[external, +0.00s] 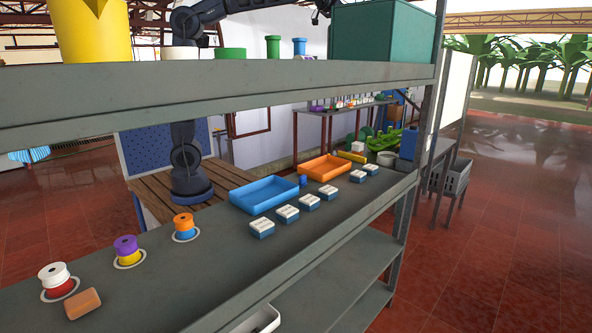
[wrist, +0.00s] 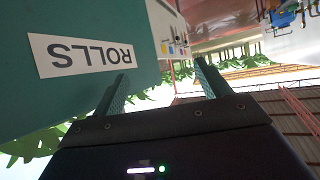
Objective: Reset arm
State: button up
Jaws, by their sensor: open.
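My gripper (wrist: 163,78) is open in the wrist view, with its two dark ribbed fingers apart and nothing seen between them. It is close to a teal box (wrist: 130,22) carrying a white label (wrist: 85,55) that reads "ROLLS" upside down. I cannot tell whether the left finger touches the box. In the external view my arm rises behind the shelf unit and passes above the upper shelf. Its far end, at the top edge beside the teal box (external: 385,35), is mostly cut off.
The upper shelf (external: 220,85) also holds a yellow container (external: 95,30), a green cylinder (external: 272,47) and a blue-and-white one (external: 299,48). The lower shelf has stacked spools (external: 126,250), a blue tray (external: 265,195), an orange tray (external: 326,168) and several small white-topped blocks (external: 288,214).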

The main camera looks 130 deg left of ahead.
jog(key=d+r+m+t, duration=0.1)
jog(key=d+r, duration=0.2)
jog(key=d, duration=0.5)
jog(key=d+r+m+t, duration=0.1)
jog(key=d+r, duration=0.2)
jog(key=d, duration=0.6)
jog(key=w+d+f+m+t+h, duration=0.1)
jog(key=d+f+m+h, duration=0.1)
jog(key=d+f, duration=0.4)
jog(key=w+d+f+m+h, duration=0.1)
jog(key=d+f, duration=0.3)
jog(key=d, duration=0.4)
jog(key=s+d+f+m+h, duration=0.2)
jog(key=s+d+f, duration=0.1)
jog(key=d+f, duration=0.6)
jog(key=s+d+f+m+h, duration=0.2)
jog(key=s+d+f+h, duration=0.1)
jog(key=d+f, duration=0.55)
jog(key=s+d+f+m+g+h, duration=0.1)
jog(key=s+d+f+m, duration=0.1)
jog(key=s+d+f, duration=0.4)
jog(key=s+d+f+m+g+h, duration=0.1)
jog(key=s+d+f, duration=0.4)
jog(key=f, duration=0.6)
jog(key=shift+s+d+f+m+g+h, duration=0.25)
jog(key=shift+s+d+m+g+h, duration=0.15)
jog(key=shift+d+m+h, duration=0.35)
